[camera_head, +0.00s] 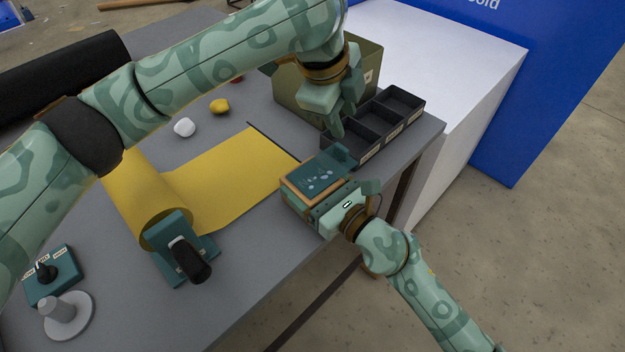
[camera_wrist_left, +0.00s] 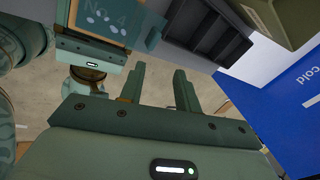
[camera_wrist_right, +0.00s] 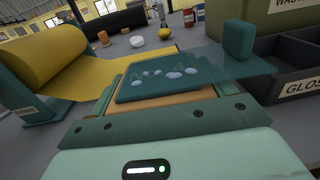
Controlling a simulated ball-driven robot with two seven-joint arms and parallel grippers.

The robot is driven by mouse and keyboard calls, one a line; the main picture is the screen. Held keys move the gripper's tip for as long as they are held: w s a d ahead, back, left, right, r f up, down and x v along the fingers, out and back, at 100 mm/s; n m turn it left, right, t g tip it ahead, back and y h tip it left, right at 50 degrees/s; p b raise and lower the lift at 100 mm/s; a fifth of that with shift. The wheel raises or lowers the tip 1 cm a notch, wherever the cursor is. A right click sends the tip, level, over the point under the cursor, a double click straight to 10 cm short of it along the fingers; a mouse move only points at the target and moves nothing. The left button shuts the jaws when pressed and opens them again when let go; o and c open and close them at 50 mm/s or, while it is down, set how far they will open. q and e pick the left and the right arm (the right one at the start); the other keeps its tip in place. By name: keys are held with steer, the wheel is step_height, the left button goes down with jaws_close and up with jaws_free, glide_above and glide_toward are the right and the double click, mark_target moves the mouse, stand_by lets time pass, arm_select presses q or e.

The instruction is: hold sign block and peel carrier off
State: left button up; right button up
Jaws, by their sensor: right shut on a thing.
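The sign block (camera_head: 292,194) has a tan edge and carries a teal carrier sheet (camera_head: 322,174) with pale droplet-like marks on top. My right gripper (camera_head: 318,196) is shut on the block, holding it near the table's right edge. In the right wrist view the block (camera_wrist_right: 172,100) sits between the fingers. The carrier (camera_wrist_right: 150,82) lies over it, and a translucent flap with an upright teal tab (camera_wrist_right: 238,40) extends right. My left gripper (camera_head: 346,108) is open and empty, above and beyond the block; its fingers are apart in the left wrist view (camera_wrist_left: 158,75).
A black divided tray (camera_head: 372,132) and an olive bin (camera_head: 300,92) stand just behind. A yellow sheet roll (camera_head: 150,205) in a teal stand lies left. A teal switch box (camera_head: 52,272) and grey round stand (camera_head: 68,314) are front left. Grey table is free at front centre.

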mark_target(341, 146)
arm_select(q)
steer(key=shift+w+d+f+m+y, duration=0.1)
steer(key=shift+w+f+m, duration=0.15)
steer(key=shift+f+m, duration=0.75)
steer(key=shift+w+d+f+m+y, duration=0.1)
steer(key=shift+w+f+m, duration=0.15)
steer(key=shift+f, duration=1.5)
steer(key=shift+w+d+f+m+y, duration=0.1)
steer(key=shift+w+f+m, duration=0.35)
steer(key=shift+f, duration=0.95)
steer(key=shift+s+a, duration=0.1)
steer(key=shift+s, duration=0.05)
steer(key=shift+c, duration=0.3)
jaws_close()
